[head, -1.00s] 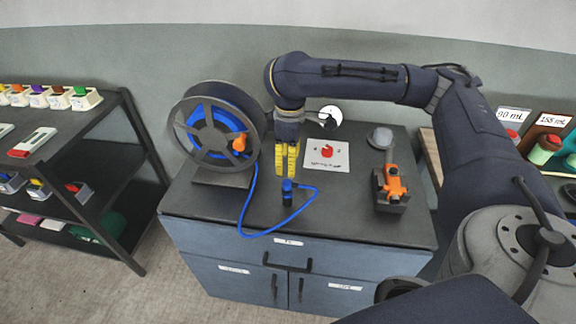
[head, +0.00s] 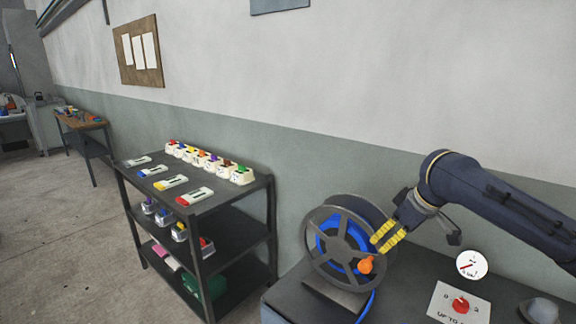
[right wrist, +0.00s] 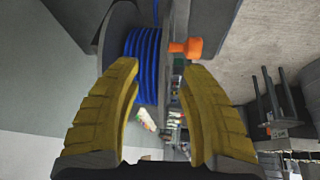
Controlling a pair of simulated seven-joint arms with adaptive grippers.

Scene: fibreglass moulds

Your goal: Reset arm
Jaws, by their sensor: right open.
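My right gripper (head: 385,238) is in front of the wall, at the right edge of the hose reel, with its yellow fingers tipped down and to the left. In the right wrist view the gripper (right wrist: 160,70) is open, with nothing held between its yellow fingers. The grey reel (head: 325,262) with blue hose (right wrist: 143,62) stands on the dark cabinet top (head: 285,292). Its orange knob (head: 366,265) lies just below the fingers in the head view; the knob (right wrist: 187,48) also shows in the right wrist view. My left gripper is not in view.
A round gauge (head: 471,265) and a white card with a red knob (head: 460,304) are right of the reel. A dark shelf cart (head: 262,184) with coloured containers stands at the left. Bare floor (head: 75,235) lies farther left.

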